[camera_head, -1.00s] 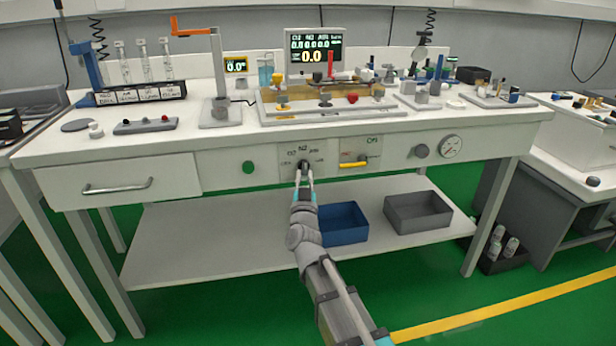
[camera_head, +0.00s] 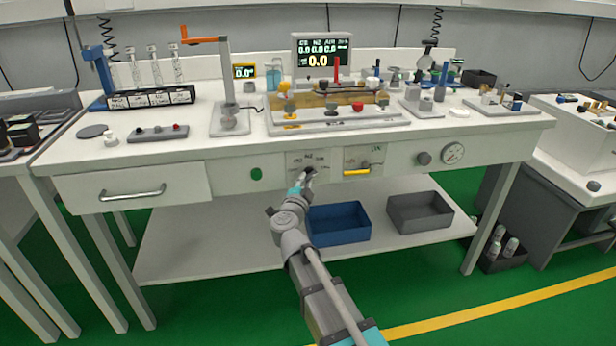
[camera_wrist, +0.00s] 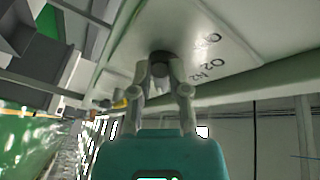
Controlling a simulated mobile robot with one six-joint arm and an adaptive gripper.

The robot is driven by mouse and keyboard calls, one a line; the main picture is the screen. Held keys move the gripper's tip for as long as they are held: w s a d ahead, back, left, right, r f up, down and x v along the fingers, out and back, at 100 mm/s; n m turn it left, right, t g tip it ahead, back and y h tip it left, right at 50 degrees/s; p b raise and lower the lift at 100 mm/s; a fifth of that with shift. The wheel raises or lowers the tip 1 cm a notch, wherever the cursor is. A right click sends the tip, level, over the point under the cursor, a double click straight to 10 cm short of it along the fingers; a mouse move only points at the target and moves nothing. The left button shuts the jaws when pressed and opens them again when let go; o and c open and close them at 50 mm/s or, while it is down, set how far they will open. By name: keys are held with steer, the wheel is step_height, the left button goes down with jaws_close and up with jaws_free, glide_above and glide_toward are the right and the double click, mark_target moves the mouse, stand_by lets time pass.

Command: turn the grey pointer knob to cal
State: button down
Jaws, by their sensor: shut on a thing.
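The grey pointer knob (camera_head: 308,170) sits on a pale label plate on the bench's front panel. In the wrist view the dark round knob (camera_wrist: 161,64) shows between my fingertips. My gripper (camera_head: 306,177) is shut on the knob and comes at it from the lower left. In the wrist view both fingers of my gripper (camera_wrist: 160,80) close around the knob's sides. Printed labels (camera_wrist: 209,62) lie around the knob; O2 and N2 can be made out there. The cal mark cannot be read clearly. The knob's pointer is hidden by the fingers.
A yellow handle (camera_head: 356,172) is close to the right of the knob. A blue bin (camera_head: 338,237) and a grey bin (camera_head: 420,225) stand on the shelf below.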

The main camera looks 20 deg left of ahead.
steer(key=shift+r+m+g+p, duration=0.3)
steer(key=shift+m+g+p, duration=0.2)
steer(key=shift+m+p, duration=0.55)
steer(key=shift+r+m+g+p, duration=0.25)
steer(key=shift+m+g+p, duration=0.25)
steer(key=shift+m+p, duration=0.55)
steer(key=shift+d+m, duration=0.1)
steer(key=shift+m, duration=0.2)
steer(key=c, duration=0.6)
jaws_free()
steer(key=shift+s+f, duration=0.1)
steer(key=shift+s, duration=0.1)
